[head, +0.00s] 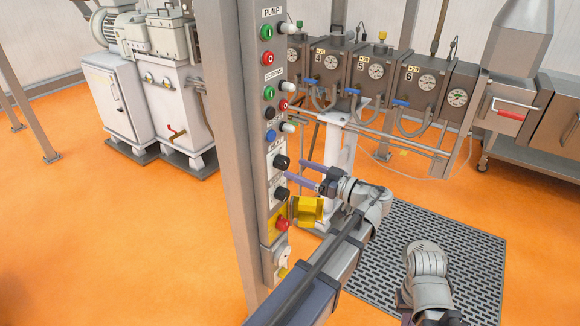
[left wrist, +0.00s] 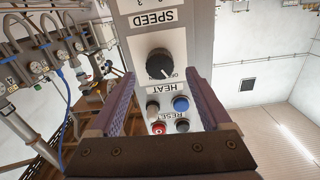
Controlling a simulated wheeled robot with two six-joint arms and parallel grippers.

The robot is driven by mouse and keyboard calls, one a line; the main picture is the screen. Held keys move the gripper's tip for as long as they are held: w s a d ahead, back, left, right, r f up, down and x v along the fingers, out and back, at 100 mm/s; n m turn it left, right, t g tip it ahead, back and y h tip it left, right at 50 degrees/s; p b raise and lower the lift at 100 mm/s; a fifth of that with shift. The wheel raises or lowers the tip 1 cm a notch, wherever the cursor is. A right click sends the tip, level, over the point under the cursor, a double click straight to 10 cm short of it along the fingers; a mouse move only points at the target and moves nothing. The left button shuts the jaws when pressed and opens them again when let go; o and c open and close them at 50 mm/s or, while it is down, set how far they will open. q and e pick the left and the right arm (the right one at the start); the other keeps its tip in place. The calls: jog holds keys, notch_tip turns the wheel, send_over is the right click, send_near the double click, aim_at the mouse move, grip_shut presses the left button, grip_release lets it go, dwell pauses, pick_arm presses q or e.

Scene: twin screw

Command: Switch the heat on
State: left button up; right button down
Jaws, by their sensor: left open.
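The HEAT knob (head: 281,161) is a round black knob on a white plate on the narrow control panel. In the left wrist view, which shows the panel upside down, the knob (left wrist: 158,63) sits beside the HEAT label (left wrist: 161,88). Its white mark points to the lower right there, near small lettering. My left gripper (head: 299,169) is open and empty, its two purple fingers reaching toward the panel at about the knob's height. In the left wrist view the knob appears beyond and between the fingers, apart from them. My right gripper is not visible; part of the right arm shows at the lower right.
A blue button (head: 270,135) and several others are above. Machinery with gauges (head: 376,71) stands behind.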

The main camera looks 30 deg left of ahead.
aim_at(287, 164)
pick_arm(q)
jog(key=shift+w+a, duration=0.15)
jog(key=shift+a, duration=1.7)
jog(key=shift+c, duration=0.2)
grip_shut()
